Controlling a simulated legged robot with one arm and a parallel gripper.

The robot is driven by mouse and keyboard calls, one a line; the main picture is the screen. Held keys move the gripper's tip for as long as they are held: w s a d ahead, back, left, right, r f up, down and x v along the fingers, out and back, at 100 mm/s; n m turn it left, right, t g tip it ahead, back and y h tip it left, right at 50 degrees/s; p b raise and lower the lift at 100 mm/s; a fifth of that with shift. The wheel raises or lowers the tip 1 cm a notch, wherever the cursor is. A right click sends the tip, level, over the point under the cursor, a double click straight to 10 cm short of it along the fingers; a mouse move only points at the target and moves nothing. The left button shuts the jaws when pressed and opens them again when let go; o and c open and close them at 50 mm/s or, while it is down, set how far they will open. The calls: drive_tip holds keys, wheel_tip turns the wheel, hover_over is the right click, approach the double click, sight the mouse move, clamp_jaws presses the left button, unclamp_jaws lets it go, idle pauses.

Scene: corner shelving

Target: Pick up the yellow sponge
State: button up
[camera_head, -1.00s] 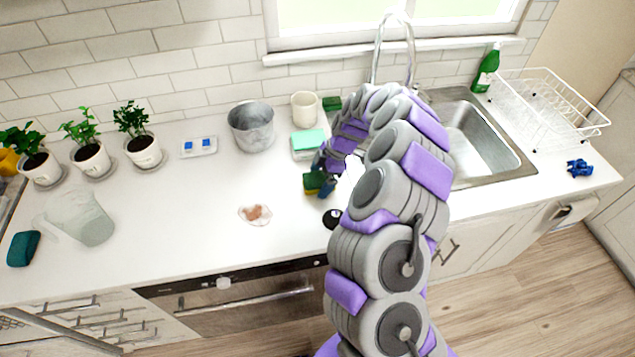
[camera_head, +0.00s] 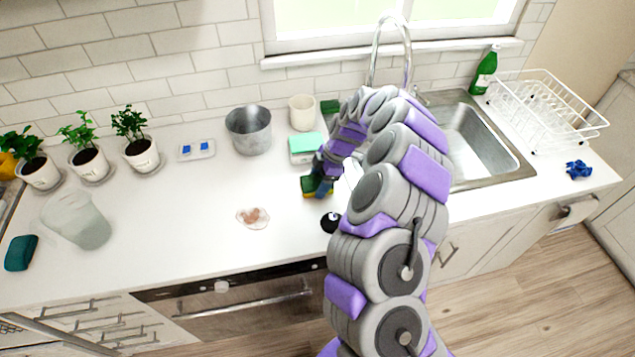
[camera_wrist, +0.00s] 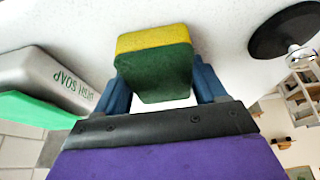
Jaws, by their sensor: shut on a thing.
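The sponge, yellow with a dark green scouring face, is on the counter in the head view (camera_head: 308,187), partly hidden by my gripper. In the wrist view the sponge (camera_wrist: 155,62) sits between the two blue fingers. My gripper (camera_head: 320,182) is shut on it, with one finger at each side; it also shows in the wrist view (camera_wrist: 160,88). I cannot tell whether the sponge is clear of the counter.
A soap box with a green top (camera_head: 304,148) stands just behind the gripper. A black round stopper (camera_head: 331,222) lies close in front. A metal bucket (camera_head: 249,130) and white cup (camera_head: 302,112) stand behind. The sink (camera_head: 478,143) is to the right.

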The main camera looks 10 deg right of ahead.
sight(319, 181)
drive_tip(key=shift+r+p, duration=0.15)
drive_tip(key=shift+p, duration=0.2)
drive_tip(key=shift+r+p, duration=0.2)
drive_tip(key=shift+p, duration=0.15)
wheel_tip(319, 181, up, 10)
drive_tip(key=p, duration=0.1)
drive_tip(key=shift+f, duration=0.15)
